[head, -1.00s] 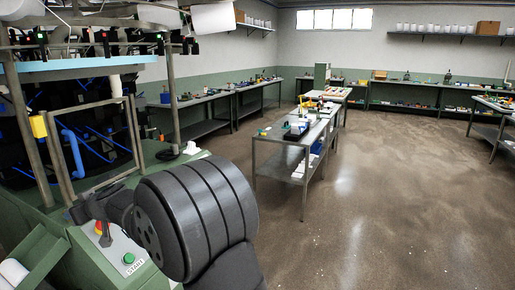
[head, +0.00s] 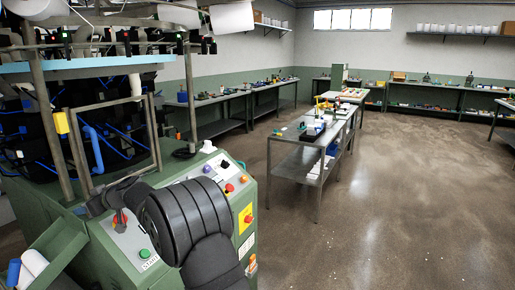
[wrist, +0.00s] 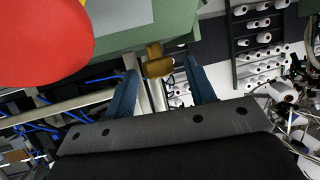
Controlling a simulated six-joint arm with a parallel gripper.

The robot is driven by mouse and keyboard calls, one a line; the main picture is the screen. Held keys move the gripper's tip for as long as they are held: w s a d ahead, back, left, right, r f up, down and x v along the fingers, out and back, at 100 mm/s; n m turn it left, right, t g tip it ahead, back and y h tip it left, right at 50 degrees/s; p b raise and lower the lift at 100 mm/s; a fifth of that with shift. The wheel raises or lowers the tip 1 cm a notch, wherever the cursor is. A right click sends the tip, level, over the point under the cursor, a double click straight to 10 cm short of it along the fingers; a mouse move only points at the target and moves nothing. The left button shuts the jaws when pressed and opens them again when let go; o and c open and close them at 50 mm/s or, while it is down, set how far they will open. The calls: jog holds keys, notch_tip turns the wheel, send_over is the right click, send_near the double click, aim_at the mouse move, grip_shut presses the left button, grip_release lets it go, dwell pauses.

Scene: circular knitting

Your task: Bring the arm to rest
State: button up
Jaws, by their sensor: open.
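My gripper (wrist: 162,82) is open and empty, with its two blue fingers apart in the wrist view. In the head view its dark body (head: 108,196) is over the control panel (head: 125,241) of the green knitting machine, mostly behind my thick dark wrist. A red knob (head: 120,218) shows just below it on the panel. In the wrist view a large red rounded thing (wrist: 40,42) with a yellow edge is very close at the upper left, outside the fingers. A brownish-yellow fitting (wrist: 157,62) shows beyond the gap between the fingers; I cannot tell its distance.
The panel carries a green button (head: 145,254) and several others. The machine's metal guard frame (head: 112,145) stands behind my gripper. A steel table (head: 290,143) with items stands to the right. The floor (head: 400,210) beyond it is clear.

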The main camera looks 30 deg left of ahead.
jog(key=shift+w+n+g+h, duration=0.25)
jog(key=shift+n+g+h, duration=0.05)
jog(key=shift+n+g, duration=0.65)
jog(key=v, duration=1.3)
jog(key=shift+d, duration=0.2)
jog(key=shift+a, duration=0.1)
jog(key=shift+m, duration=0.25)
jog(key=x, duration=1.3)
jog(key=shift+s+a, duration=0.2)
jog(key=shift+s, duration=0.05)
jog(key=shift+m+t, duration=0.3)
jog(key=shift+t, duration=0.15)
jog(key=shift+d+m+t+y, duration=0.1)
jog(key=shift+m+t+y, duration=0.4)
jog(key=shift+m+t, duration=0.15)
jog(key=shift+w+n, duration=0.1)
jog(key=shift+n, duration=0.15)
